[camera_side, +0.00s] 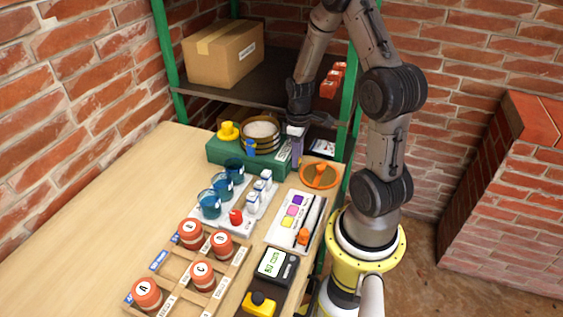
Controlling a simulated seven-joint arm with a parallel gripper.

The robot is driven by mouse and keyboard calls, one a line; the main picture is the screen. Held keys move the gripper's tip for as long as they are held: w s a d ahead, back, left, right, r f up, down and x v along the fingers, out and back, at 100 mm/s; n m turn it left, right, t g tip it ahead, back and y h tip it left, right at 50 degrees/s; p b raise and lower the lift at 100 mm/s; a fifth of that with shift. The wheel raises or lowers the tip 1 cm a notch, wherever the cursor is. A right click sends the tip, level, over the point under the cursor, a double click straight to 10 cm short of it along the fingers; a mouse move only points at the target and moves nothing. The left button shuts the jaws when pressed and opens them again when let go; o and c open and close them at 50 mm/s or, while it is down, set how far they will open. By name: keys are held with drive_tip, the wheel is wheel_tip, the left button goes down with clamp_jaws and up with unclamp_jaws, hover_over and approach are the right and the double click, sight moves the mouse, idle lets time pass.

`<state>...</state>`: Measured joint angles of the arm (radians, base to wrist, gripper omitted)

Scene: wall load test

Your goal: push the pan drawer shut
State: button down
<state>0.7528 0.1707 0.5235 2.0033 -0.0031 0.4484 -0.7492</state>
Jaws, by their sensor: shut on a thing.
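A green box-like base (225,152) stands at the back of the bench with a round wooden-rimmed sieve (262,131) on top. I cannot make out a separate pan drawer; its side by my gripper is partly hidden. My gripper (297,148) points down at the right end of the green base, beside the sieve. It is shut on a small purple-grey piece, mostly hidden by the fingers. I cannot tell whether this piece is part of the drawer or touches the base.
An orange-rimmed round dish (319,175) lies just right of the gripper. Blue cups (210,205) and white bottles (253,203) stand in front on a rack. Red-lidded jars (203,276) sit in a wooden tray. A shelf with a cardboard box (223,55) and green posts (165,45) is behind.

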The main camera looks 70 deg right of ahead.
drive_tip(key=shift+w, duration=0.4)
idle(0.3)
drive_tip(key=c, duration=0.7)
unclamp_jaws()
drive_tip(key=shift+r, duration=0.1)
drive_tip(key=shift+w+d, duration=0.1)
drive_tip(key=shift+d, duration=0.05)
drive_tip(key=shift+r, duration=1.75)
drive_tip(key=shift+s+r, duration=0.2)
drive_tip(key=shift+r, duration=1.5)
